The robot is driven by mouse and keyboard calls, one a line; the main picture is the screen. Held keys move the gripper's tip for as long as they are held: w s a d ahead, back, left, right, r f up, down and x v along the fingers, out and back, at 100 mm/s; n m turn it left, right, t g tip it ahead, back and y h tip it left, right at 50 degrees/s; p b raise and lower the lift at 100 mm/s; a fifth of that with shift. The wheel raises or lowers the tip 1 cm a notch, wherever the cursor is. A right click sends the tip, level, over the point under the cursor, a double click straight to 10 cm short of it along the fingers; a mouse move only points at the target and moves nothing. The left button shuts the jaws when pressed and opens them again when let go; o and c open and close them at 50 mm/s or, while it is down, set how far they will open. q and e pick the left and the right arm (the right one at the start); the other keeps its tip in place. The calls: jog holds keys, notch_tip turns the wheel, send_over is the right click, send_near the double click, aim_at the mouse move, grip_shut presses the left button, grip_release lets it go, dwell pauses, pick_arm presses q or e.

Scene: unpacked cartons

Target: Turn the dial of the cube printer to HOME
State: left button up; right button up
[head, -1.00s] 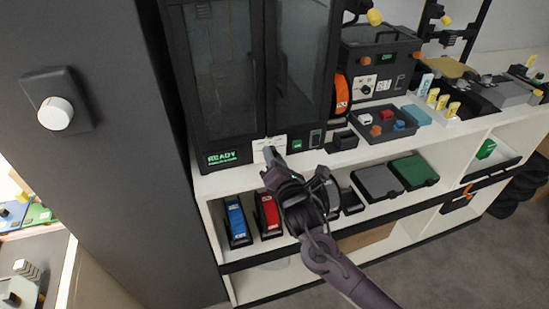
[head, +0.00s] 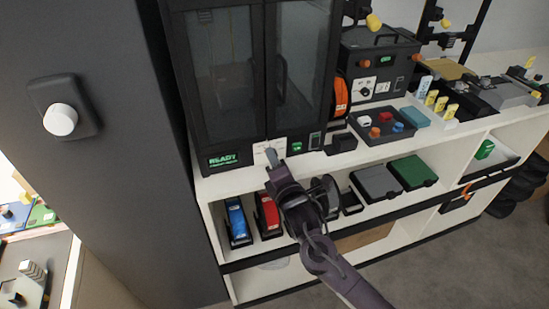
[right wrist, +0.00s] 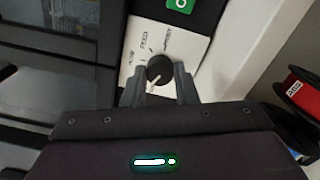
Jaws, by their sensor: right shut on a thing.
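The printer (head: 250,70) is a tall black machine with glass doors and a green READY display (head: 223,160). Its dial (right wrist: 160,69) is a round black knob with a white pointer, on a white label plate (right wrist: 185,48). In the right wrist view the pointer slants toward the lower left, between the fingers. FEED is readable; the other labels are too small to read surely. My right gripper (head: 271,155) is at the printer's lower front. Its fingers (right wrist: 160,88) are shut on the dial, one on each side. My left gripper is not in view.
A green button (right wrist: 180,3) is beside the label plate. Blue (head: 237,220) and red (head: 267,213) cartridges stand on the shelf below. A smaller black machine (head: 400,62) and a tray of parts (head: 378,135) are to the right. A dark wall panel is at left.

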jog(key=m+p, duration=0.1)
jog(key=m, duration=0.5)
jog(key=shift+m, duration=0.3)
jog(key=m+p, duration=0.1)
jog(key=m, duration=0.5)
jog(key=shift+m, duration=0.3)
jog(key=o, duration=1)
jog(key=v, duration=0.7)
jog(key=shift+s+d+b, duration=0.1)
jog(key=shift+s+b, duration=0.25)
jog(key=shift+b, duration=0.05)
